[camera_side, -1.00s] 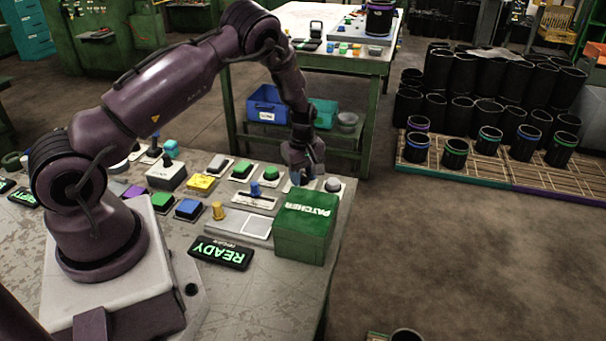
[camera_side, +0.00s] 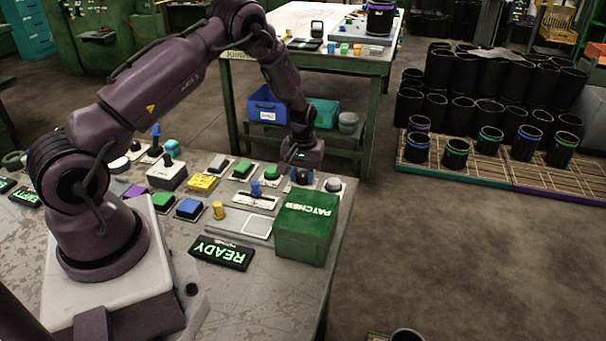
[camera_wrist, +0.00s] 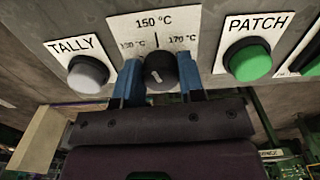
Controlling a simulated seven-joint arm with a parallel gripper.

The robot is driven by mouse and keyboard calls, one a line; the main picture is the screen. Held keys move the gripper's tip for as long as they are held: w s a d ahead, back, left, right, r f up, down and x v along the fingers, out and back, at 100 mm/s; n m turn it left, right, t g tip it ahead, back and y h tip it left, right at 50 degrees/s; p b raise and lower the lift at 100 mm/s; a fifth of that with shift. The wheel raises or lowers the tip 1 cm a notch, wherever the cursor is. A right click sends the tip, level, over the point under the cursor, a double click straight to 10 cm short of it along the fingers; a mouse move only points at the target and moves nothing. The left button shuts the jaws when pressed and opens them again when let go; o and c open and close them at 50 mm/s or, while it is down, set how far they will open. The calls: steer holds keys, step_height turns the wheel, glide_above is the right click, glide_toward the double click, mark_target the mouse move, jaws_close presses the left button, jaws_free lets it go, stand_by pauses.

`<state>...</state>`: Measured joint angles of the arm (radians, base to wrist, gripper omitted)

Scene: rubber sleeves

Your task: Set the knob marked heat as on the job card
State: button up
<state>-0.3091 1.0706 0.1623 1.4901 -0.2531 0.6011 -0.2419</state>
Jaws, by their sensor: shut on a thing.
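The heat knob (camera_wrist: 163,72) is black and round, in front of a white plate (camera_wrist: 153,24) marked 130 °C, 150 °C and 170 °C. In the wrist view its short white mark sits left of its middle; I cannot read its exact setting. My gripper (camera_wrist: 160,82) has its two blue fingers on either side of the knob, shut on it. In the side view my gripper (camera_side: 303,168) is low at the bench's far right, behind the green PATCHER box. A label starting JOBC (camera_side: 238,55) shows on the far table's edge, partly behind my arm; no card is readable.
The grey TALLY button (camera_wrist: 88,74) is close left of the fingers, the green PATCH button (camera_wrist: 248,60) close right. The green PATCHER box (camera_side: 306,228) stands near the gripper.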

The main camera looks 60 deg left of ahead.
mark_target(302, 175)
steer(key=shift+m, duration=1.6)
steer(key=o, duration=0.9)
step_height(302, 175, up, 13)
steer(key=shift+s, duration=0.1)
